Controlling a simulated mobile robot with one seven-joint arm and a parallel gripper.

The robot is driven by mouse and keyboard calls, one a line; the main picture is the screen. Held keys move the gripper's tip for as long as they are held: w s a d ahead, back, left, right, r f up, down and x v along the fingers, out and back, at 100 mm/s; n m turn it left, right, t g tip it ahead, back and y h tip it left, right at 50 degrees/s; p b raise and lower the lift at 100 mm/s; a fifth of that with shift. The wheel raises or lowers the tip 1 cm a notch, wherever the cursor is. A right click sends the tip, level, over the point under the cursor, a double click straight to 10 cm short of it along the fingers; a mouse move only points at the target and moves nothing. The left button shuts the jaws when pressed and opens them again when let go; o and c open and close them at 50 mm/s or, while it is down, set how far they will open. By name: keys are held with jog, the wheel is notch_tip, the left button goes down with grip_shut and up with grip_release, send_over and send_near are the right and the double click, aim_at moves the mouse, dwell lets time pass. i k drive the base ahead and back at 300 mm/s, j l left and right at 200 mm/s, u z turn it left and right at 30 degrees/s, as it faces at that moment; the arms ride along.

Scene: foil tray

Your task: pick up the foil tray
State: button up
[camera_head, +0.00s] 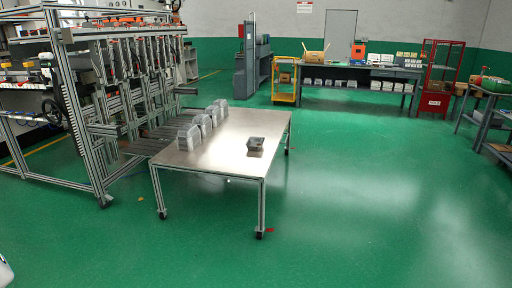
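A small dark grey foil tray (256,143) sits alone on the right part of a metal-topped table (215,156). Several lighter silver trays stand on edge in a row (202,126) along the table's left side. They look like stacks of foil trays, but they are too small to tell for certain. My gripper is not in view. Only a small pale shape shows at the bottom left edge, and I cannot tell what it is.
The table stands on wheeled legs. A metal-frame machine (100,95) adjoins its left side. Green floor (365,190) lies clear to the right and in front. A workbench (345,75), a yellow cart (285,80) and a red rack (436,80) stand at the back.

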aim_at(254, 143)
jog(key=i+l, duration=0.1)
jog(key=i, duration=2.5)
jog(key=i+j+z, duration=0.1)
jog(key=i+j, duration=0.35)
jog(key=i+j+z, duration=0.15)
jog(key=i+j, duration=0.3)
jog(key=i+j+z, duration=0.1)
jog(key=i+j, duration=0.35)
jog(key=j, duration=0.2)
jog(key=i+j+z, duration=0.1)
jog(key=i+j, duration=0.3)
jog(key=j, duration=0.15)
